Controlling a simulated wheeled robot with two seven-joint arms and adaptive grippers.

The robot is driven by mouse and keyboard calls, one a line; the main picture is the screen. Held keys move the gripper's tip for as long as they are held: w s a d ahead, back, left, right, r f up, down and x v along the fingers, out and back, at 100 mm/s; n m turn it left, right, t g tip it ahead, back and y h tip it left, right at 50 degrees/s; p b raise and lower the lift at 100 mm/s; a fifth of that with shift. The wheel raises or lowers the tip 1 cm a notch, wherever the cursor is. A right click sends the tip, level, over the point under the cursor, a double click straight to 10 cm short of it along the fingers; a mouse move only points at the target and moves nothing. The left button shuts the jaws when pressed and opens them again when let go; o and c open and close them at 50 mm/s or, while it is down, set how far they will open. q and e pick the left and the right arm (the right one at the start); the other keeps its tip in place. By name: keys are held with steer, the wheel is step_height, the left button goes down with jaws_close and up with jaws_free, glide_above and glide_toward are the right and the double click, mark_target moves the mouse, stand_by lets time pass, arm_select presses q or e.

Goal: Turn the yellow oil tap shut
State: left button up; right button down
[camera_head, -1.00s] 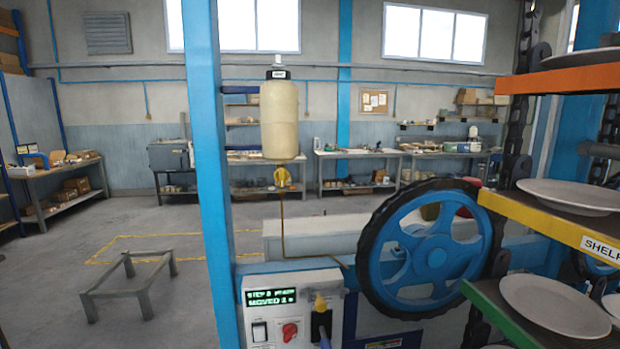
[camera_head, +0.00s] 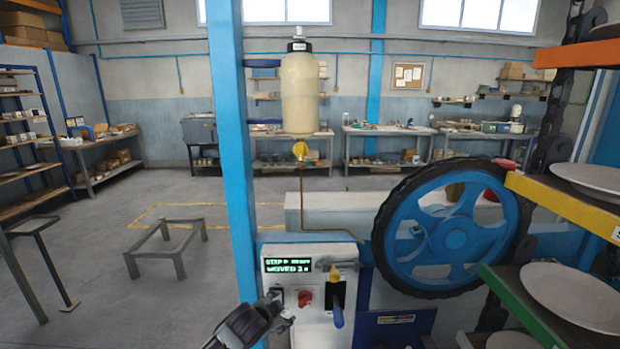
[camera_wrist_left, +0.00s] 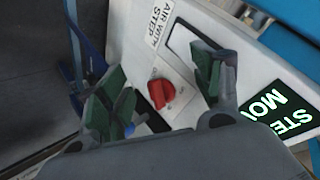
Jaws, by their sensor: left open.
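The yellow oil tap (camera_head: 301,151) sits under the cream oil bottle (camera_head: 300,95), beside the blue post. A thin brown pipe (camera_head: 302,200) runs down from it. At this size I cannot tell how far the tap is turned. My left gripper (camera_head: 281,309) is low in front of the white control panel (camera_head: 310,323), well below the tap. In the left wrist view its fingers (camera_wrist_left: 162,84) are open and empty, with the red knob (camera_wrist_left: 161,94) of the panel showing between them. The tap is outside that view. My right gripper is not in view.
The blue post (camera_head: 230,150) rises left of the bottle. A large blue wheel with a black rim (camera_head: 446,228) stands right of the panel. Shelves with plates (camera_head: 575,300) are at the right edge. A low grey frame (camera_head: 165,245) stands on the floor at left.

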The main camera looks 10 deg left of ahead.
arm_select(q)
steer(key=w+d+r+m+t+h, duration=0.2)
steer(key=r+m+t, duration=0.5)
steer(key=r, duration=2.9)
steer(key=m, duration=0.4)
glide_toward(299, 152)
steer(key=s, duration=0.3)
steer(key=shift+w+f+t+p, duration=0.1)
steer(key=shift+f+t+p, duration=0.2)
steer(key=shift+f+t, duration=0.1)
steer(key=shift+w, duration=0.15)
steer(key=shift+w+d+r+p, duration=0.15)
steer(key=shift+w+p, duration=0.25)
steer(key=shift+w, duration=1)
steer(key=shift+w+d+f+p, duration=0.15)
steer(key=shift+w+p, duration=0.3)
steer(key=shift+w, duration=0.9)
steer(key=shift+w+d+r+p, duration=0.15)
steer(key=shift+w+p, duration=0.25)
steer(key=shift+w, duration=1)
steer(key=shift+w+d+p, duration=0.15)
steer(key=shift+w+p, duration=0.25)
steer(key=shift+w, duration=0.9)
steer(key=shift+w+d+p, duration=0.15)
steer(key=shift+w+p, duration=0.2)
steer(key=shift+w, duration=0.95)
